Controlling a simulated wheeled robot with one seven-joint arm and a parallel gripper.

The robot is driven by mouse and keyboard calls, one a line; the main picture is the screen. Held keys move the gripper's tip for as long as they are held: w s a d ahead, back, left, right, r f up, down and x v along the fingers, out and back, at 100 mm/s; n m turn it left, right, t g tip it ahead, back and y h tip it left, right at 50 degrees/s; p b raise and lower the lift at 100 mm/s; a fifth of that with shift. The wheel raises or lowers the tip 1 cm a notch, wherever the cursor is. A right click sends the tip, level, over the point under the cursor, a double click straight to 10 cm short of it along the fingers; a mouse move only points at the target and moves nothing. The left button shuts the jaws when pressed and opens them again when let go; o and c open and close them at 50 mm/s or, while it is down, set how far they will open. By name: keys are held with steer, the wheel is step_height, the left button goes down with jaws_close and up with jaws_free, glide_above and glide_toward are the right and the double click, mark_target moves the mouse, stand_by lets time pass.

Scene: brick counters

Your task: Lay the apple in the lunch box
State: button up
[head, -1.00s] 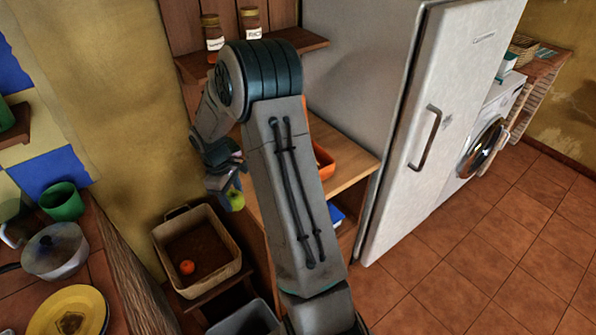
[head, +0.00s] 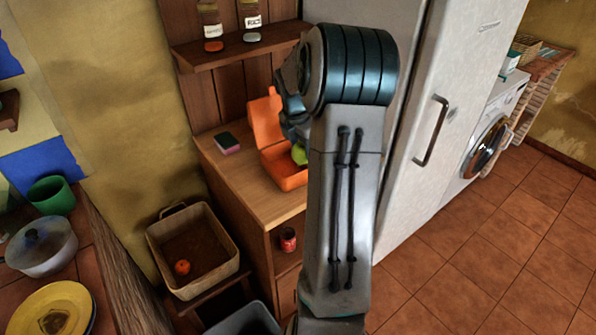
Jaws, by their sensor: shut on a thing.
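The green apple (head: 299,153) shows partly at the left edge of my arm, in or just above the open orange lunch box (head: 290,182). The lunch box stands on the wooden cabinet top with its lid (head: 266,118) raised at the back. My gripper (head: 297,134) is shut on the apple. My arm hides much of the gripper and the right part of the box. I cannot tell whether the apple touches the box floor.
A sponge (head: 227,143) lies on the cabinet top (head: 237,175) left of the box. A shelf with jars (head: 252,20) hangs above. A wicker basket (head: 195,279) holds a small orange-red fruit (head: 182,267). The white fridge (head: 425,130) stands at right.

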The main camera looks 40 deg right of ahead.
steer(key=s+d+r+n+b, duration=0.1)
steer(key=s+d+r+n, duration=0.15)
steer(key=d, duration=0.25)
steer(key=p, duration=0.1)
glide_above(288, 171)
steer(key=shift+n+t, duration=0.3)
steer(key=shift+n, duration=0.15)
steer(key=f, duration=0.7)
steer(key=shift+s+a+f, duration=0.15)
steer(key=shift+a+f, duration=0.1)
steer(key=shift+a, duration=0.05)
steer(key=shift+f+p, duration=0.35)
steer(key=shift+f, duration=1.65)
steer(key=shift+f, duration=0.1)
steer(key=o, duration=1)
steer(key=shift+f, duration=0.1)
